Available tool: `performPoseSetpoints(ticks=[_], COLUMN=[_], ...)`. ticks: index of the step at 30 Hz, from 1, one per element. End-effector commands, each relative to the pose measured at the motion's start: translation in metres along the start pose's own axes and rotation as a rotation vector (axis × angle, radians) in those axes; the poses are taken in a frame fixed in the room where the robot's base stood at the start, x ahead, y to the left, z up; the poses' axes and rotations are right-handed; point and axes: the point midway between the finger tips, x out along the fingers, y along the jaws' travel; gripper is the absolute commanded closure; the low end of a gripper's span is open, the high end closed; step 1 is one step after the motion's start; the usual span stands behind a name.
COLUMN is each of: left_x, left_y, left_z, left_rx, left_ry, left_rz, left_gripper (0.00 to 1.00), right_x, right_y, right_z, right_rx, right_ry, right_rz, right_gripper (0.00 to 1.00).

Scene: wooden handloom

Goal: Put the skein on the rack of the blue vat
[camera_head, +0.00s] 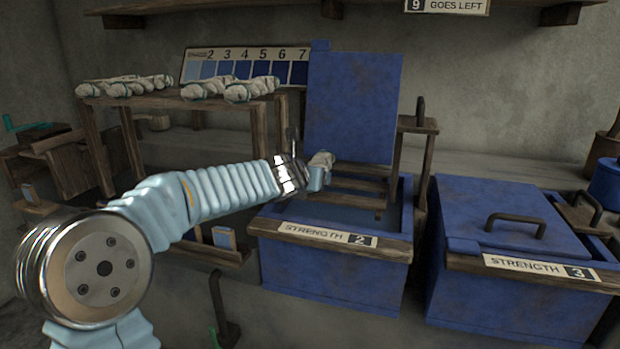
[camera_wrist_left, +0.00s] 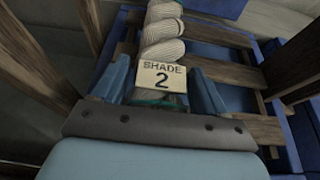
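The off-white twisted skein (camera_wrist_left: 163,30) with a tag reading "SHADE 2" lies between the blue fingers of my left gripper (camera_wrist_left: 163,88); the fingers look shut on it. In the head view the skein (camera_head: 321,160) shows small at my left gripper (camera_head: 318,178), over the left part of the slatted wooden rack (camera_head: 358,184). I cannot tell whether the skein touches the slats. The rack is on the blue vat (camera_head: 335,283) labelled "STRENGTH 2". Its blue lid (camera_head: 352,105) stands upright behind it. My right gripper is not in view.
A closed blue vat (camera_head: 500,305) labelled "STRENGTH 3" stands on the right. Several other skeins (camera_head: 235,88) lie on a wooden stand (camera_head: 185,102) at the left. A numbered shade card (camera_head: 245,68) is behind them. A wooden post (camera_head: 396,165) with a ledge rises right of the open lid.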

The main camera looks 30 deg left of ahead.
Motion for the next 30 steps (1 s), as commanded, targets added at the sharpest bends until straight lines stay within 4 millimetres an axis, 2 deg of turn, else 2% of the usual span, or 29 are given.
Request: performPoseSetpoints(ticks=[1,3,11,14,17,24,30], left_x=[0.000,0.000,-0.001,-0.007,-0.023,-0.079,-0.111], left_y=[0.000,0.000,0.000,0.000,0.000,0.000,0.000], left_z=[0.000,0.000,0.001,0.002,0.003,0.004,0.003], left_rx=[0.000,0.000,0.000,0.000,-0.001,0.000,-0.001], left_ry=[0.000,0.000,-0.001,-0.002,-0.003,-0.003,-0.002], left_rz=[0.000,0.000,0.000,0.000,-0.001,-0.001,0.000], left_gripper=[0.19,0.09,0.09,0.09,0.09,0.09,0.09], right_x=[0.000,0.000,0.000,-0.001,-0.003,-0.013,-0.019], right_y=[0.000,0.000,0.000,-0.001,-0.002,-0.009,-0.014], right_z=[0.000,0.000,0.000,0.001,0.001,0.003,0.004], right_rx=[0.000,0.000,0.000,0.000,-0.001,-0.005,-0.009], right_ry=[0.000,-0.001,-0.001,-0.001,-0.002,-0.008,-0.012], right_rz=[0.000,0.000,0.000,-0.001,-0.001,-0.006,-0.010], right_gripper=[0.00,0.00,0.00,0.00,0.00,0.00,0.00])
